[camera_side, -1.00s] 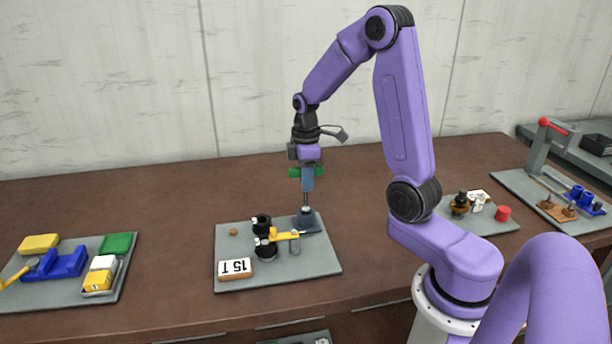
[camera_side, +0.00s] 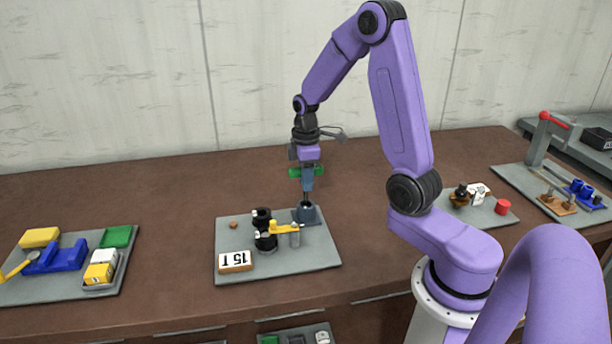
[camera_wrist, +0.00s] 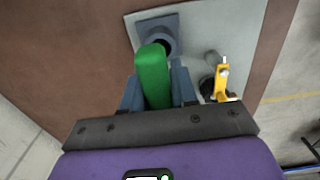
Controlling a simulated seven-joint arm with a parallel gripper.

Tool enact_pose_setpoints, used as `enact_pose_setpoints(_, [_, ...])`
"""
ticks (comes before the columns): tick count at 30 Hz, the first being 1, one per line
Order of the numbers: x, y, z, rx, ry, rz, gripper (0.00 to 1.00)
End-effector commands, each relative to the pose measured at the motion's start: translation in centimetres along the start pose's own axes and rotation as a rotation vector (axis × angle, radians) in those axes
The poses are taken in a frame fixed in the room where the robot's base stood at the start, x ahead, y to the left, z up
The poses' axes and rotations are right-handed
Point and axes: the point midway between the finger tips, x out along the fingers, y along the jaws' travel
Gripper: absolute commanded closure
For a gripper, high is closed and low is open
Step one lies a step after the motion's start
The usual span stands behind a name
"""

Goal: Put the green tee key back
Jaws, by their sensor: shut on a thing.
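The green tee key (camera_side: 294,172) is held upright in my gripper (camera_side: 307,186), with its green handle crosswise between the fingers. My gripper is shut on it. In the wrist view the green handle (camera_wrist: 152,75) lies between the two blue-grey fingers. Its dark shank points down at the grey-blue holder (camera_side: 307,215) at the back right of the grey board. The shank's lower end meets the mouth of the holder; I cannot tell how deep it sits. In the wrist view the holder's square base (camera_wrist: 150,27) and round socket show just beyond the handle, which hides part of the socket.
A black screw jack (camera_side: 264,230) with a yellow arm (camera_side: 285,228) stands close by, left and in front of the holder. A "15 T" plate (camera_side: 235,262) lies at the board's front left. Boards with other parts stand far left and right. Bare table lies behind.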

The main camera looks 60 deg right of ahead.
Motion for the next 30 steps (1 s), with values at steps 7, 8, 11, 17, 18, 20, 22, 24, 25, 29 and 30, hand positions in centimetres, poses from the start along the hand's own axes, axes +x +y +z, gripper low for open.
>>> enact_pose_setpoints(7, [0.53,0.01,0.00,0.000,0.000,0.001,1.00])
enact_pose_setpoints(8, [0.59,0.01,0.00,0.000,0.000,0.001,1.00])
enact_pose_setpoints(11, [0.79,-0.01,0.01,0.000,0.000,0.000,1.00])
enact_pose_setpoints(17, [0.93,-0.01,0.01,0.000,0.000,0.001,0.46])
enact_pose_setpoints(18, [0.93,-0.01,0.01,0.000,0.000,0.001,0.43])
enact_pose_setpoints(20, [0.93,-0.02,0.01,0.000,0.000,0.001,0.43])
enact_pose_setpoints(22, [0.93,-0.02,0.01,0.000,0.000,0.000,0.43])
enact_pose_setpoints(24, [0.96,-0.04,0.02,0.000,0.000,0.000,0.43])
enact_pose_setpoints(25, [0.95,-0.04,0.02,0.000,0.000,0.000,0.43])
enact_pose_setpoints(29, [0.48,0.03,-0.01,0.000,0.001,0.002,0.43])
enact_pose_setpoints(30, [0.14,0.06,-0.03,0.000,0.002,0.003,0.43])
